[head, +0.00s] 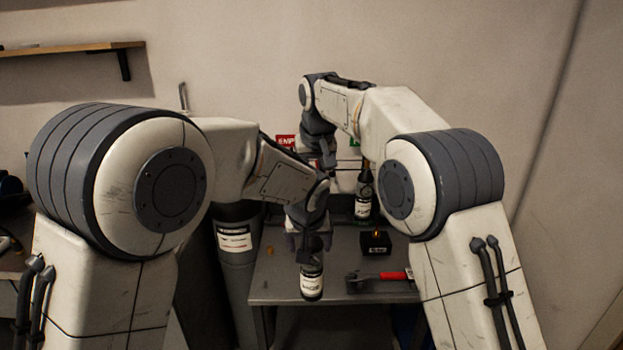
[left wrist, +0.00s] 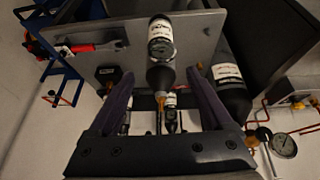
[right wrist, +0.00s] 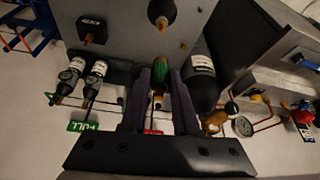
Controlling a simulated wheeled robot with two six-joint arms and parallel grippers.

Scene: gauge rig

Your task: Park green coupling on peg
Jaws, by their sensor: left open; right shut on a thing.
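The green coupling (right wrist: 159,76), ribbed with a brass end, sits between the fingers of my right gripper (right wrist: 160,85) in the right wrist view. The gripper is shut on it. In the head view my right gripper (head: 328,163) is at the back of the bench, and the coupling cannot be made out there. My left gripper (head: 308,238) is above a black bottle with a white label (head: 312,281) at the bench front. In the left wrist view my left gripper (left wrist: 160,97) is open, with this bottle (left wrist: 160,68) beyond its fingertips. I cannot pick out the peg.
A grey bench (head: 338,291) carries a red-handled wrench (head: 385,275) and a small black box (head: 375,243). More black bottles (head: 364,196) stand at the back. A large dark cylinder (head: 238,265) stands left. A round gauge (right wrist: 243,126) and a green sign (right wrist: 90,126) show too.

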